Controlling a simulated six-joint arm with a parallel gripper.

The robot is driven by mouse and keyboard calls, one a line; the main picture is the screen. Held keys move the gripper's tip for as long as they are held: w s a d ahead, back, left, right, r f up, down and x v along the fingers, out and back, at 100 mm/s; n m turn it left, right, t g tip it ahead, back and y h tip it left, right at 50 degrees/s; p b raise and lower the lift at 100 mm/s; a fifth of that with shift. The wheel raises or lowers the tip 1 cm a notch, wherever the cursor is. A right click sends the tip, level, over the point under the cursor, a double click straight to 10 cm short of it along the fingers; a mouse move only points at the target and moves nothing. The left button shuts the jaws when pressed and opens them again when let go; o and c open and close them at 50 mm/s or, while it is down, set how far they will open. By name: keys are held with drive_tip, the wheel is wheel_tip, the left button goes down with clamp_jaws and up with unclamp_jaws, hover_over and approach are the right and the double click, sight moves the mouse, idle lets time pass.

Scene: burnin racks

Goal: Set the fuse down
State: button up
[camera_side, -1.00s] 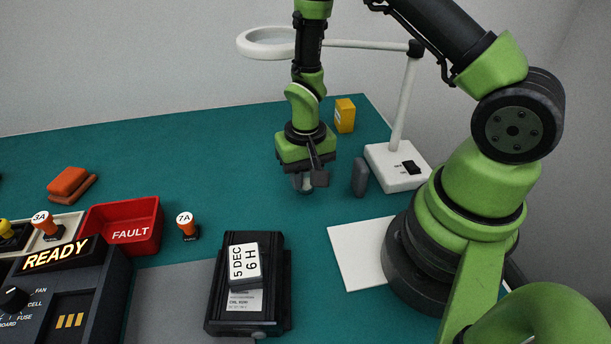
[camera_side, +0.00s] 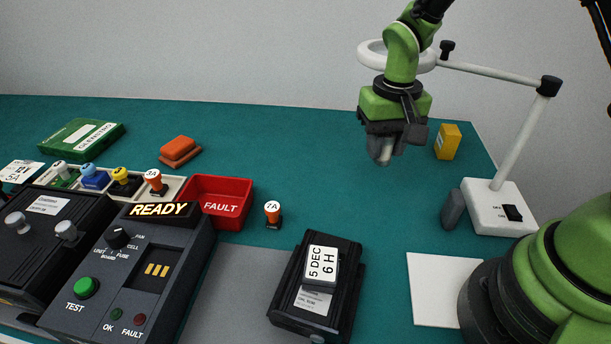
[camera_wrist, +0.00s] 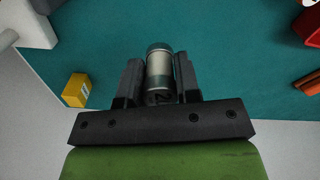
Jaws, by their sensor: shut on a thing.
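My gripper (camera_side: 396,138) is shut on a short grey cylinder (camera_wrist: 160,75), which I take to be the fuse. The cylinder has a pale metallic band, darker ends and a partly hidden dark mark near the jaws. In the side view its lower end (camera_side: 380,153) points down below the fingers, above the green bench, with a gap beneath it. In the wrist view my gripper (camera_wrist: 158,82) has one finger on each side of the cylinder. Another small piece with an orange cap marked 7A (camera_side: 272,212) stands on the bench.
A yellow box (camera_side: 448,141), a lamp base (camera_side: 498,212) and a dark grey rounded block (camera_side: 453,208) stand right. A red FAULT bin (camera_side: 226,207), the READY tester (camera_side: 120,265) and a black unit (camera_side: 342,279) are in front.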

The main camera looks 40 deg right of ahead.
drive_tip(key=w+a+m, duration=0.1)
drive_tip(key=w+a, duration=0.3)
drive_tip(key=w, duration=0.3)
drive_tip(key=w+a+m, duration=0.1)
drive_tip(key=w+a, duration=0.3)
drive_tip(key=w, duration=0.4)
wheel_tip(320, 180, down, 10)
drive_tip(key=shift+f, duration=0.1)
drive_tip(key=o, duration=0.9)
